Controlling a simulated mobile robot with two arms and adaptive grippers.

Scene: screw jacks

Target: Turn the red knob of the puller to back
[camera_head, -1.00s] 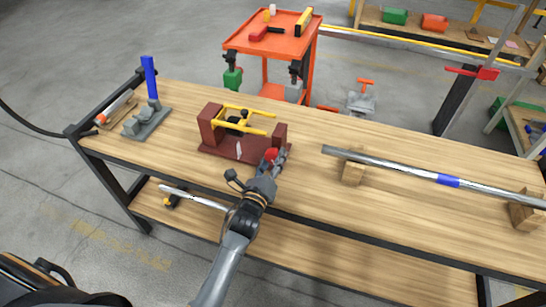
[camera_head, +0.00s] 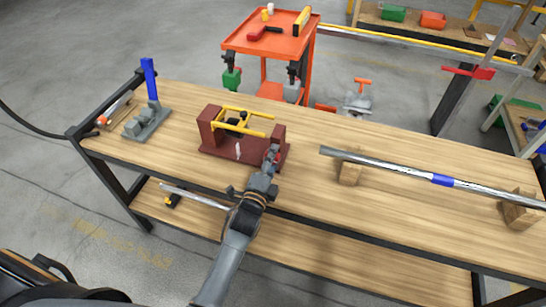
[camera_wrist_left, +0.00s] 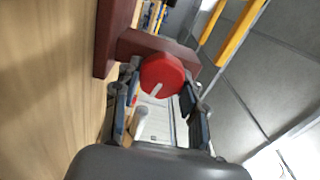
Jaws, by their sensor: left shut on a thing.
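The puller (camera_head: 222,147) is a dark red frame with yellow bars, standing on the workbench. My left gripper (camera_head: 271,158) reaches its right end from the front. In the left wrist view the round red knob (camera_wrist_left: 161,72) sits between the two fingers of my left gripper (camera_wrist_left: 160,92), with a dark red plate of the puller (camera_wrist_left: 130,46) behind it. The knob's face carries a short white mark, slanted, near its lower edge. The gripper is shut on the knob. In the head view the gripper mostly hides the knob. My right gripper is not in view.
A long metal bar (camera_head: 400,172) with a blue band lies on wooden blocks to the right. A grey fixture with a blue handle (camera_head: 150,80) stands at the bench's left end. An orange cart (camera_head: 270,40) stands behind. The bench top between puller and bar is clear.

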